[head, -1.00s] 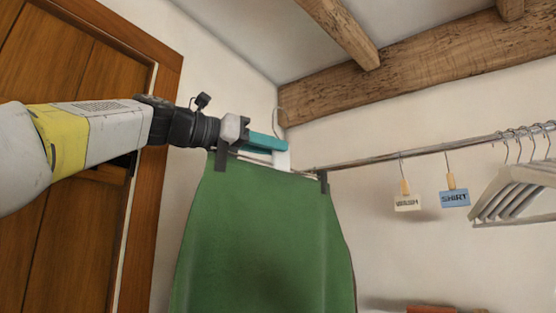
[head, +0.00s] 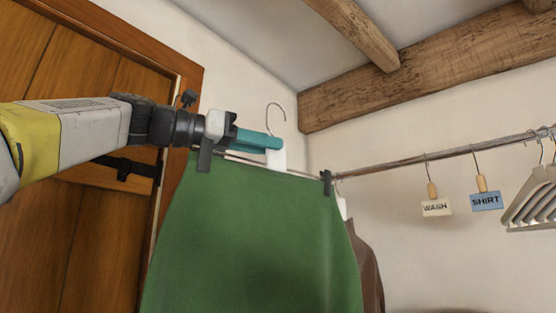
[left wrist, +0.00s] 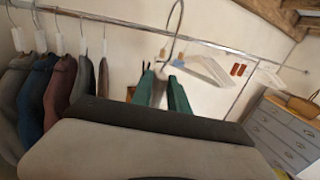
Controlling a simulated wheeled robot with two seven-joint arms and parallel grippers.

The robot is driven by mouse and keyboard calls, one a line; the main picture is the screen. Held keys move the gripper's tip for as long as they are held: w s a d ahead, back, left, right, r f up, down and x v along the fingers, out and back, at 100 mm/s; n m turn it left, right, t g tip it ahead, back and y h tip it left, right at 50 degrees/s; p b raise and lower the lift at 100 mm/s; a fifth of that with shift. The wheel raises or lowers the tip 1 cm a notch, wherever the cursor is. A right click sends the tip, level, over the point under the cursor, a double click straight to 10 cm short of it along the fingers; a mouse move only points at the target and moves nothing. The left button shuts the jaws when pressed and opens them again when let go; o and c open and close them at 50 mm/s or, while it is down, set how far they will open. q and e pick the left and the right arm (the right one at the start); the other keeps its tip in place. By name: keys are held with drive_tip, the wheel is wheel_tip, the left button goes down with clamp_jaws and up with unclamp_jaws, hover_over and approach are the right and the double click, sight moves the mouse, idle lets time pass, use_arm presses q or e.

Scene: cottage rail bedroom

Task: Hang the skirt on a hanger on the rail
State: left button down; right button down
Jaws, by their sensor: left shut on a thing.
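The green skirt (head: 250,240) hangs by two dark clips from a hanger (head: 277,158) with a white neck and a metal hook. My left gripper (head: 262,141) has its teal fingers shut on the hanger's neck. The hook stands free, above and left of the visible end of the rail (head: 400,165). In the left wrist view the hanger's hook (left wrist: 172,35) crosses in front of the rail (left wrist: 130,25), and the teal fingers (left wrist: 159,90) flank the neck. The gap to the rail is hard to tell. My right gripper is out of view.
A brown garment (head: 368,262) hangs behind the skirt. WASH (head: 436,208) and SHIRT (head: 486,202) tags and pale hangers (head: 533,200) hang along the rail. In the left wrist view, several garments (left wrist: 60,88) hang at left and a grey-blue dresser (left wrist: 283,135) stands at right.

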use_arm(q)
drive_tip(key=s+v, duration=0.1)
drive_tip(key=v, duration=0.7)
drive_tip(key=s+d+v, duration=0.1)
drive_tip(key=v, duration=0.7)
drive_tip(key=shift+s, duration=0.5)
idle(0.3)
idle(0.4)
